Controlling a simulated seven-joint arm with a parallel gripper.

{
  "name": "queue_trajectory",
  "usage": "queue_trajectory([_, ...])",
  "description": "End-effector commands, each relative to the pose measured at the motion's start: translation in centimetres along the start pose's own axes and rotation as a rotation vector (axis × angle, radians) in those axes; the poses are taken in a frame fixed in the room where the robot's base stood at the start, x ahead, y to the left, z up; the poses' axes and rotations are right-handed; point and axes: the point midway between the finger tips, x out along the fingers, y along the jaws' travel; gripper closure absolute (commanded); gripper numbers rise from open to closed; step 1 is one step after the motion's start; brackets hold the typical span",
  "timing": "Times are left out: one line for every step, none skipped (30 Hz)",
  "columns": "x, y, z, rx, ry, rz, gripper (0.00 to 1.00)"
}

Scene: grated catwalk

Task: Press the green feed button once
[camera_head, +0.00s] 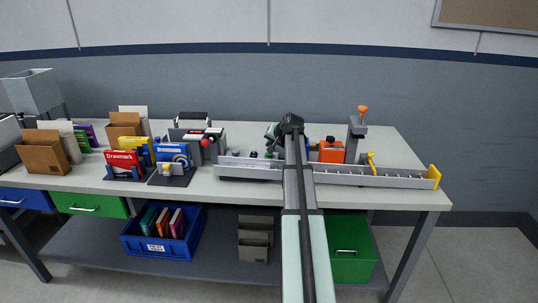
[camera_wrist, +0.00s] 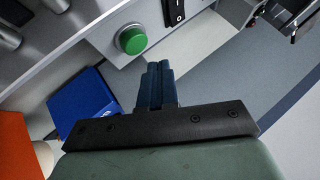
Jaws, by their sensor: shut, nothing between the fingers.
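The green feed button (camera_wrist: 132,39) is a round green cap in a pale collar on a grey panel (camera_wrist: 95,20), in the upper left of the wrist view. My gripper (camera_wrist: 158,66) is shut and empty. I cannot tell the depth between fingertips and button. In the head view my gripper (camera_head: 290,122) is over the back middle of the bench (camera_head: 400,152), and the arm hides what lies behind it. I cannot make out the button there.
A black rocker switch (camera_wrist: 174,12) sits right of the button. A blue block (camera_wrist: 80,105) and an orange thing (camera_wrist: 18,145) lie at lower left. In the head view a long grey rail (camera_head: 345,178) runs along the bench front, with an orange-topped post (camera_head: 357,135) behind it.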

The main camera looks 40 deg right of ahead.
Motion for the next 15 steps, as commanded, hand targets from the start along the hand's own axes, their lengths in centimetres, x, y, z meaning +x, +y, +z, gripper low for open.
queue_trajectory([0.23,0.18,0.2,0.0,0.0,0.0,1.0])
queue_trajectory([0.35,0.27,0.28,0.0,0.0,0.0,1.0])
queue_trajectory([0.48,0.36,0.37,0.0,0.0,0.0,1.0])
queue_trajectory([0.57,0.42,0.43,0.0,0.0,0.0,1.0])
queue_trajectory([0.64,0.48,0.48,-0.001,0.0,0.0,1.0])
queue_trajectory([0.71,0.54,0.54,-0.001,0.0,0.0,1.0])
queue_trajectory([0.76,0.57,0.56,-0.001,0.0,0.0,1.0])
queue_trajectory([0.79,0.59,0.58,-0.001,0.0,0.0,1.0])
queue_trajectory([0.81,0.6,0.6,-0.001,0.0,0.0,1.0])
queue_trajectory([0.82,0.61,0.6,-0.001,0.0,0.0,1.0])
queue_trajectory([0.83,0.61,0.6,-0.001,0.0,0.0,1.0])
queue_trajectory([0.83,0.61,0.61,-0.001,0.0,0.0,1.0])
queue_trajectory([0.83,0.61,0.6,-0.001,0.0,0.0,1.0])
queue_trajectory([0.82,0.61,0.6,-0.001,0.0,0.0,1.0])
queue_trajectory([0.82,0.6,0.6,-0.001,0.0,0.0,1.0])
